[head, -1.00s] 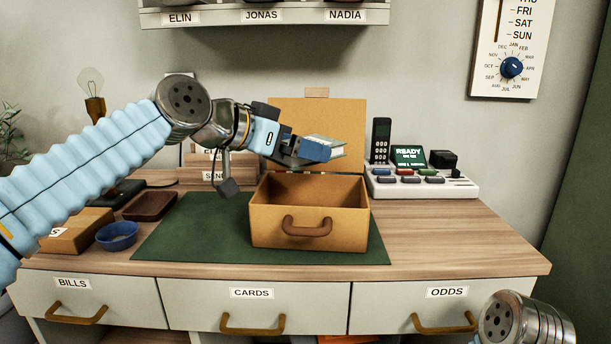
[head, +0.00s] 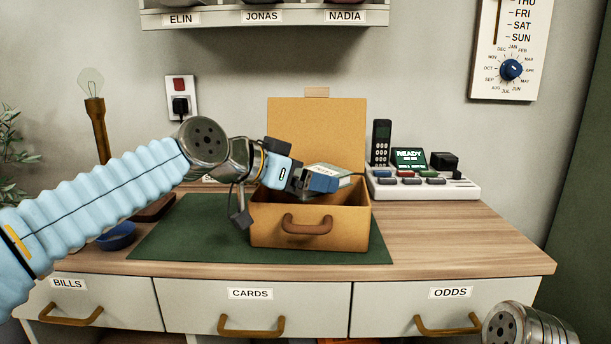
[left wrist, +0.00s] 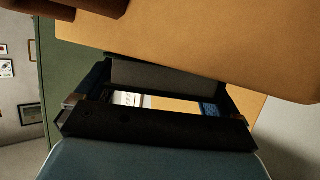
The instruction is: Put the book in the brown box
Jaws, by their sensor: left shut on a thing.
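The brown box (head: 275,225) stands open on the green mat, its lid raised at the back and its handle facing me. My left gripper (head: 322,181) is shut on the book (head: 325,169) and holds it over the box opening, at about rim height. Pale pages and a dark cover edge show; the gripper hides the rest of the book. In the left wrist view, the box (left wrist: 210,40) fills the top beside the gripper's dark fingers, and the book is hard to make out. My right gripper is outside both views.
A white device with a dark handset (head: 381,142) stands right of the box. A blue bowl (head: 117,237) sits at the left, partly behind my arm. The wooden desktop (head: 450,235) is clear at the right. Labelled drawers are below.

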